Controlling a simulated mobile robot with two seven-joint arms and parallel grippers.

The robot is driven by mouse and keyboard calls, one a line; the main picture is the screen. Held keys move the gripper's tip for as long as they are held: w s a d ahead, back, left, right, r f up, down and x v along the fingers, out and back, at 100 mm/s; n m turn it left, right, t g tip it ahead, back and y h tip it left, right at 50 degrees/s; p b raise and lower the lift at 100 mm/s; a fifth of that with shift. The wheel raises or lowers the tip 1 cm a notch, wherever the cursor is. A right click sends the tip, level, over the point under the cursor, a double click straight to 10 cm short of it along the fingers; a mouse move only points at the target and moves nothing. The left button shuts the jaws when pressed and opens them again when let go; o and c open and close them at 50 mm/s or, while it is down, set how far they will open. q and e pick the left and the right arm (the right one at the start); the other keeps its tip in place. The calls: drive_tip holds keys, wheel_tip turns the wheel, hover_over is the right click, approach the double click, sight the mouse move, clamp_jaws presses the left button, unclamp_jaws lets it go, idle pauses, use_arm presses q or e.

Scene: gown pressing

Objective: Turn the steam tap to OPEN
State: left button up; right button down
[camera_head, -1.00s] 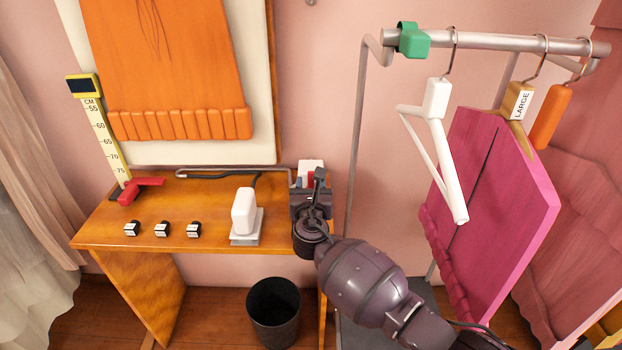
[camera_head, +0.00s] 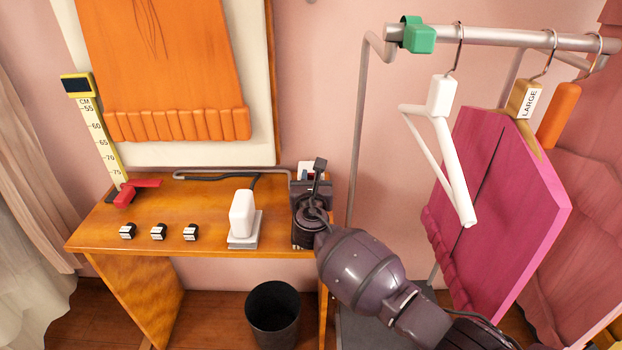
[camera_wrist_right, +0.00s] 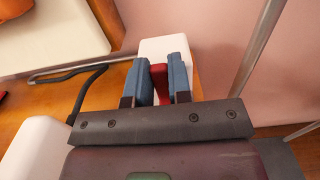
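The steam tap is a white block (camera_wrist_right: 163,48) with a red handle (camera_wrist_right: 160,84) in the right wrist view. It stands at the right back end of the wooden table, and the white block shows partly in the head view (camera_head: 309,170). My right gripper (camera_wrist_right: 161,78) has its two blue fingers on either side of the red handle, with no clear gap between them and it; it looks shut on the handle. In the head view my right gripper and wrist hide most of the tap. Any OPEN marking cannot be read. My left gripper is not in view.
A white iron-like block (camera_head: 242,215) stands on the table (camera_head: 190,205) just left of my gripper. A grey pipe (camera_head: 230,170) runs along the back. A rail (camera_head: 500,38) with hangers (camera_head: 450,150) and a magenta gown (camera_head: 500,200) stands right. A black bin (camera_head: 272,312) is below.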

use_arm(q)
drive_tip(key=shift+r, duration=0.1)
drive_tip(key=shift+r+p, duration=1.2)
drive_tip(key=shift+p, duration=0.35)
use_arm(e)
drive_tip(key=shift+a+f+n, duration=0.2)
drive_tip(key=shift+a+n, duration=0.4)
drive_tip(key=shift+n, duration=0.55)
drive_tip(key=shift+a+f+n, duration=0.2)
drive_tip(key=shift+a+n, duration=0.45)
drive_tip(key=shift+n, duration=0.55)
drive_tip(key=shift+a+f+n, duration=0.2)
drive_tip(key=shift+a+n, duration=0.4)
drive_tip(key=shift+n, duration=0.55)
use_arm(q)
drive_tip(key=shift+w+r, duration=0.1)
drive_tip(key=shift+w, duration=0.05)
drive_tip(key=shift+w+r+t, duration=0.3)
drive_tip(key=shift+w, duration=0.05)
use_arm(e)
drive_tip(key=c, duration=1)
unclamp_jaws()
drive_tip(key=shift+c, duration=0.2)
